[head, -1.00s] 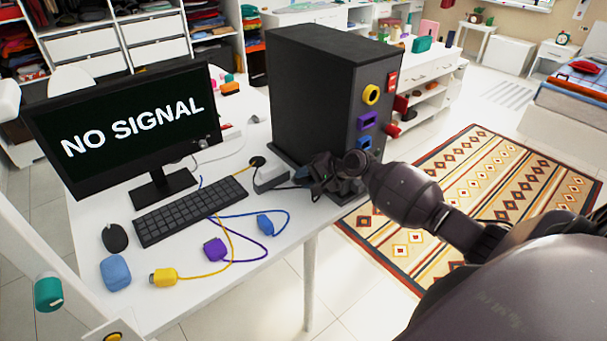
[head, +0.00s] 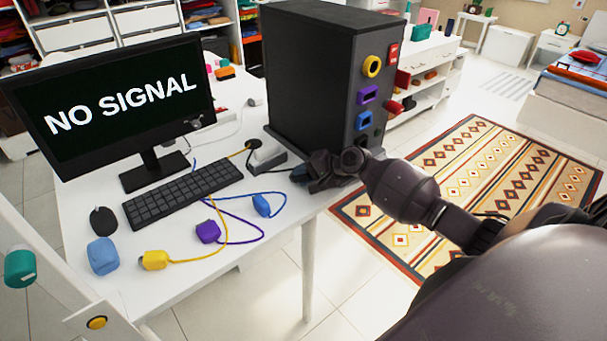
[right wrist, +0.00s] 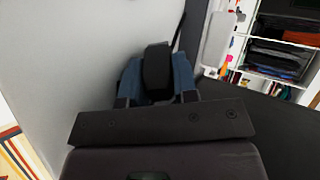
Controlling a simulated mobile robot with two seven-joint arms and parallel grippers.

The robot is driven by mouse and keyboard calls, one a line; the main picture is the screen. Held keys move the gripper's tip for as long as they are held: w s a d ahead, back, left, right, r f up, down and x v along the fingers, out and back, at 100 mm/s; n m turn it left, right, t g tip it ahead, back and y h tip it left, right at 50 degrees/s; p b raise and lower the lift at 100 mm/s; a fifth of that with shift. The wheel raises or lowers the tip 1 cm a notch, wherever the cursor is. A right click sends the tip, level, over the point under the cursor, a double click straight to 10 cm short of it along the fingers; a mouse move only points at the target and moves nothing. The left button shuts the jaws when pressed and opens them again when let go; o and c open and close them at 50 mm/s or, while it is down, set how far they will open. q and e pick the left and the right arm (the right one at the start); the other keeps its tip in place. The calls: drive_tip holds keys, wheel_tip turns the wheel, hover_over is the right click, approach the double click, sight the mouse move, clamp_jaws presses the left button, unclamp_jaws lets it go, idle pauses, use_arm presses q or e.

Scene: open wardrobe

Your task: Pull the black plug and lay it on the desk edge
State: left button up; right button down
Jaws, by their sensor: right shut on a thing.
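My right gripper (head: 300,174) is low over the front right part of the white desk (head: 190,285), in front of the black computer tower (head: 310,75). In the right wrist view its fingers (right wrist: 157,85) are shut on the black plug (right wrist: 158,68). A black cable runs from the plug toward the back. In the head view the plug is mostly hidden by the gripper. My left gripper is not in view.
Yellow (head: 154,260), purple (head: 208,232) and blue (head: 262,205) plugs with cables lie on the desk. A keyboard (head: 180,192), mouse (head: 103,221) and monitor (head: 110,105) stand left. The front right desk edge is mostly clear.

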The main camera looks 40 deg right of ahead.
drive_tip(key=c, duration=0.8)
unclamp_jaws()
